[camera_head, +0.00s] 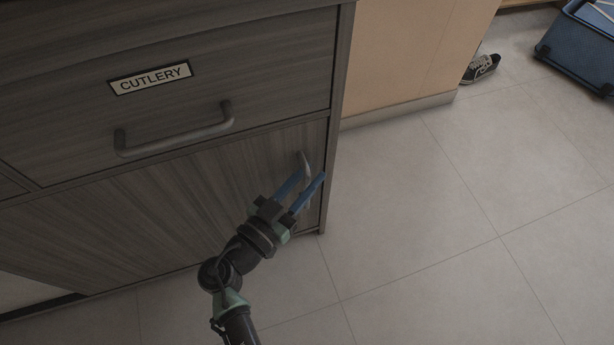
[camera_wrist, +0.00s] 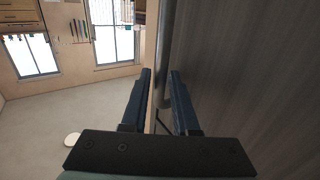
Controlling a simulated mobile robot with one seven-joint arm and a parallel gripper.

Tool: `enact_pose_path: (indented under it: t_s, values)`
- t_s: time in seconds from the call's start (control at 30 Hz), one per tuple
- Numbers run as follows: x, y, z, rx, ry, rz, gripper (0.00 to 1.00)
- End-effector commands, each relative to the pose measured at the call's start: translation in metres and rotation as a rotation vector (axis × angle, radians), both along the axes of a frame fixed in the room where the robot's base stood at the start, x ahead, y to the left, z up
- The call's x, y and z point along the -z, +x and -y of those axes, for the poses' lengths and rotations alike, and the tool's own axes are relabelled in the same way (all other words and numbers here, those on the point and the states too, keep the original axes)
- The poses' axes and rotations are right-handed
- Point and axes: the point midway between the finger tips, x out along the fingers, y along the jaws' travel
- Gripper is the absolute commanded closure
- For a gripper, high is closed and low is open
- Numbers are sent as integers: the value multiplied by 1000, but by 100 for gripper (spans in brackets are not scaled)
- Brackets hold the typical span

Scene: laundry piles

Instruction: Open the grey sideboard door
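The grey wood-grain sideboard door (camera_head: 170,205) is below a drawer in the head view and looks shut. Its upright metal bar handle (camera_head: 306,160) is near the door's right edge, partly hidden by my gripper. My gripper (camera_head: 313,173) is at the handle, its two blue fingers apart with the handle seeming to lie between them. In the wrist view, my gripper (camera_wrist: 160,75) also shows a gap between the fingers. A grey bar, likely the handle (camera_wrist: 164,55), shows between and beyond the fingertips. Contact with it cannot be told.
The drawer above carries a CUTLERY label (camera_head: 150,77) and a curved handle (camera_head: 175,138). Tiled floor (camera_head: 430,220) is clear to the right of the sideboard. A dark shoe (camera_head: 481,68) and a blue crate (camera_head: 575,45) are at the back right.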

Motion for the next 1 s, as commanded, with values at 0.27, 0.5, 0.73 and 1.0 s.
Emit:
enact_pose_path:
  t_s: [0.27,0.5,0.73,1.0]
  values:
    - [0,0,0,0,0,0,100]
    - [0,0,0,0,0,0,100]
    - [0,-1,0,0,-1,-1,100]
    - [0,-1,0,0,-1,-1,100]
